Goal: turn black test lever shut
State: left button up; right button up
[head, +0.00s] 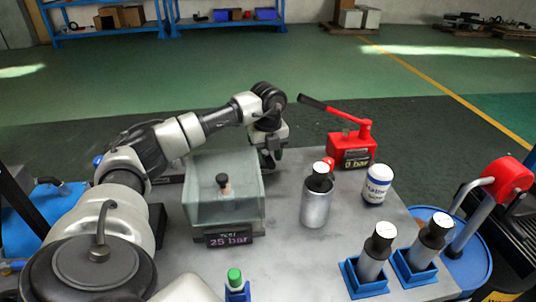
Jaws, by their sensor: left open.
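A red hand pump (350,148) with a "0 bar" display stands at the back of the grey bench, its red arm and black-gripped lever (314,103) raised toward the upper left. A clear box (207,210) with a "TEST 25 bar" label (229,238) stands left of it; a small black-topped fitting (223,184) shows inside. I cannot tell for certain which part is the black test lever. My left gripper (270,158) points down between the box and the pump. It is open, and its fingertips are small and dark; whether they touch anything is unclear. My right gripper is not in view.
A metal cylinder with a black cap (316,205) and a white jar (377,186) stand right of the box. Blue holders (365,284) with capped cylinders are at the front right. A blue drum (450,262) stands beyond the bench's right edge.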

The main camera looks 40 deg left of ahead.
pick_arm(q)
grip_shut()
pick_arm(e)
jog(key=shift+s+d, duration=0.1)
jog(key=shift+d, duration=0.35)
